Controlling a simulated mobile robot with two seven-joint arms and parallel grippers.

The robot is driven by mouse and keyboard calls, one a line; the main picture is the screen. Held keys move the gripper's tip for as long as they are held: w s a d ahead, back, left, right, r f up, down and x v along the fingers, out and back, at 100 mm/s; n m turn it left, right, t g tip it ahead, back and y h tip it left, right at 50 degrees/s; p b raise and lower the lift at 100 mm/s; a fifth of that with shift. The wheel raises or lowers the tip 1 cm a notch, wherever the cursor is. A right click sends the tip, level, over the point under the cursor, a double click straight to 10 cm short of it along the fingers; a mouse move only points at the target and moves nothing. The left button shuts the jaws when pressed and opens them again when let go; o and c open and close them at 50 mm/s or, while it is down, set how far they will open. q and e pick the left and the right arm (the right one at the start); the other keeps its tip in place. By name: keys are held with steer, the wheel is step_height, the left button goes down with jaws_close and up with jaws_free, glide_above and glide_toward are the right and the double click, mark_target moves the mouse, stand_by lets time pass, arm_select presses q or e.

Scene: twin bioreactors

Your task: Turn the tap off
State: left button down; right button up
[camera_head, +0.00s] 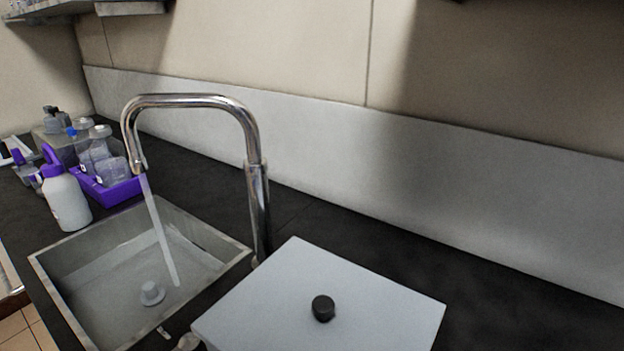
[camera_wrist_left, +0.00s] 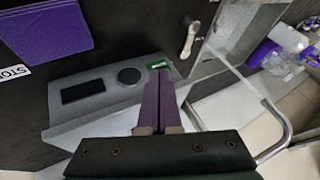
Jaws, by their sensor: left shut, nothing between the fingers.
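The tap (camera_head: 257,190) is a tall chrome pipe bent over the sink (camera_head: 215,240), and a stream of water (camera_head: 161,232) runs from its spout into the basin. A small pale metal piece (camera_head: 187,342), perhaps the tap's lever, shows at the bottom edge of the head view. A similar pale lever (camera_wrist_left: 190,40) stands beside the sink in the left wrist view, where the chrome pipe (camera_wrist_left: 278,140) is at the right. My left gripper (camera_wrist_left: 160,76) has purple fingers, shut and empty, apart from the lever in the picture. My right gripper is in neither view.
A white box top with a black knob (camera_head: 323,308) sits right of the sink. A white bottle with a purple cap (camera_head: 66,200) and a purple tray (camera_head: 120,190) of bottles stand left. A grey panel with a dark display (camera_wrist_left: 83,91) lies by my left fingers.

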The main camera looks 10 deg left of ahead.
arm_select(q)
steer(key=shift+f, duration=0.1)
steer(key=b+x, duration=0.2)
steer(key=x, duration=0.7)
steer(key=shift+b, duration=0.3)
steer(key=a, duration=0.1)
steer(key=w+a, duration=0.1)
steer(key=a, duration=0.1)
steer(key=shift+w+f+p, duration=0.25)
steer(key=shift+w+p, duration=0.05)
steer(key=shift+w+a, duration=0.2)
steer(key=shift+a, duration=0.3)
